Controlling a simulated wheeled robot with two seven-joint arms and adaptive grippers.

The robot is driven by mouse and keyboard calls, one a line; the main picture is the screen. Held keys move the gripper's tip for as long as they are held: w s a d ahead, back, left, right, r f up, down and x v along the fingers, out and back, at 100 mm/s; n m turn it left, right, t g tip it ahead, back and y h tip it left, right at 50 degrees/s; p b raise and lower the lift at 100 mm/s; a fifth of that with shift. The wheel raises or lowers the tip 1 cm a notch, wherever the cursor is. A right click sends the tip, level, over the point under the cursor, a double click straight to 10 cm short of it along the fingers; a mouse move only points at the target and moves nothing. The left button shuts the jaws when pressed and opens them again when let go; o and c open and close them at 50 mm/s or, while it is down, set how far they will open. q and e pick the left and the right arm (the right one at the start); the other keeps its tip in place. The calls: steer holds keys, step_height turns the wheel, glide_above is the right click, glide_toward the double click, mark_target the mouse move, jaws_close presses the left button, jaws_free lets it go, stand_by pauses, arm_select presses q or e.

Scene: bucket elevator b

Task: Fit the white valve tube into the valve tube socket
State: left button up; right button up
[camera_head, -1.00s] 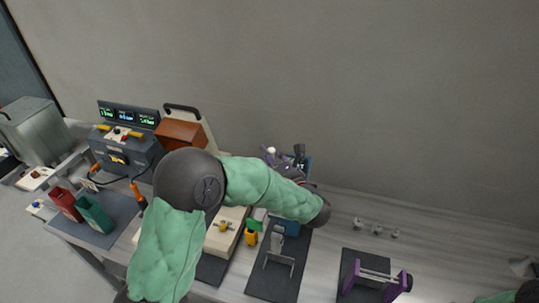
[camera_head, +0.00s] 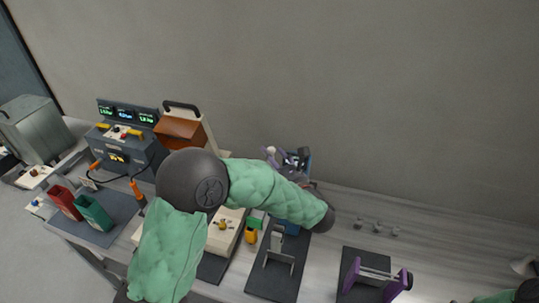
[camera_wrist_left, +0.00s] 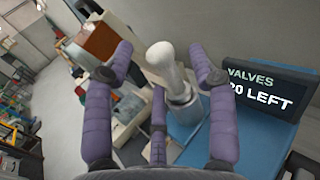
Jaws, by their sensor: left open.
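A white round-headed tube (camera_wrist_left: 163,56), which looks like the valve tube, stands in a grey metal neck on a blue dispenser (camera_wrist_left: 262,136) in the left wrist view. The dispenser's screen (camera_wrist_left: 262,88) reads "VALVES" and "20 LEFT", its first characters partly hidden. My left gripper (camera_wrist_left: 162,72) is open, its purple fingers on both sides of the tube with gaps showing. In the head view my left gripper (camera_head: 285,160) is at the back of the bench, partly hidden by my forearm. I cannot tell which thing is the valve tube socket.
A grey frame fixture (camera_head: 279,262) and a purple-ended fixture (camera_head: 374,275) stand on dark mats in front. Small grey pieces (camera_head: 377,228) lie to the right. Red (camera_head: 63,199) and green (camera_head: 93,212) bins and a control console (camera_head: 128,135) are left.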

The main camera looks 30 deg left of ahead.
arm_select(q)
steer(key=v, duration=1)
steer(key=shift+s+d+f, duration=0.1)
steer(key=shift+s, duration=0.05)
